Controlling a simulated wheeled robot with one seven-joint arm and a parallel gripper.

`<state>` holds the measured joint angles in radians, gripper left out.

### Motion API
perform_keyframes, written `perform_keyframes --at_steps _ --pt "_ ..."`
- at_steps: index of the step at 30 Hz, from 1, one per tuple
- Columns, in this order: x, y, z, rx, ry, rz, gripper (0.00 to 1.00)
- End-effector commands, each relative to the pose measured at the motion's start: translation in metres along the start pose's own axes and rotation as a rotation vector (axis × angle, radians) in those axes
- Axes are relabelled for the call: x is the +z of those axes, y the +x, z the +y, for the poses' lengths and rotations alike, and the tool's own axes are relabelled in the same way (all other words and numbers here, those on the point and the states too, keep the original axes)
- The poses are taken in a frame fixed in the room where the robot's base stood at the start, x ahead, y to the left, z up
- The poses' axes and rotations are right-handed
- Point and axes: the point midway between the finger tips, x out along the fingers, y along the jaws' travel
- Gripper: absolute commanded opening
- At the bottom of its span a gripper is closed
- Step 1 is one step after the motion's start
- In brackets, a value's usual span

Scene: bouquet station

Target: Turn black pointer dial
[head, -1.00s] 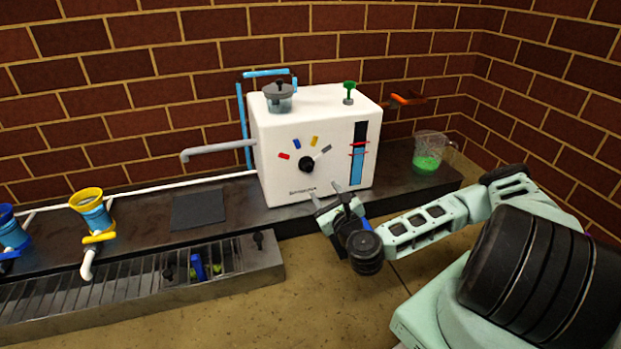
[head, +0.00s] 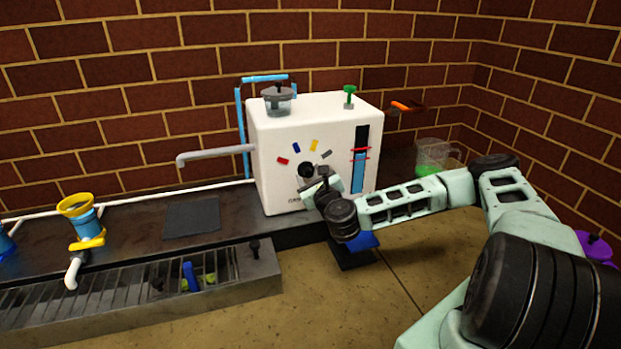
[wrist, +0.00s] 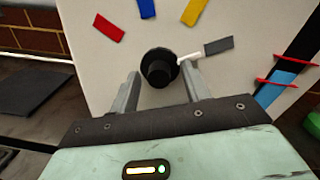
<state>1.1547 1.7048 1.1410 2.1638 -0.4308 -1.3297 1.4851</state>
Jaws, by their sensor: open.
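The black pointer dial (head: 306,171) is on the front of the white machine (head: 283,124). In the wrist view the dial (wrist: 158,68) sits between my gripper's two open fingers (wrist: 160,92), near their tips, and I cannot tell whether they touch it. Its white pointer (wrist: 190,56) points right, toward the grey mark (wrist: 218,46). Red (wrist: 109,28), blue (wrist: 147,8) and yellow (wrist: 193,11) marks also lie around it. In the head view my gripper (head: 314,186) is at the machine's front and partly covers the dial.
A gauge with blue fill and red markers (head: 360,158) is right of the dial. A grey spout (head: 215,156) sticks out left. A jug with green liquid (head: 432,158) stands behind my arm. A slatted trough (head: 140,285) lies at the front left.

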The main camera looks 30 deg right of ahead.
Motion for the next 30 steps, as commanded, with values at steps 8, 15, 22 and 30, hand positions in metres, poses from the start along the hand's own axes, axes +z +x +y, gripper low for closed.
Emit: perform_keyframes --at_steps 8,15,22,30 --pt "-0.0001 -0.0001 0.0003 0.001 0.0 0.0 0.03" --pt "0.0004 0.0002 0.0001 0.001 -0.004 -0.001 0.03" --pt "0.0038 0.0004 -0.0007 0.003 -0.061 0.002 0.03" --pt "0.0081 0.0008 -0.0024 0.007 -0.248 0.011 0.03"
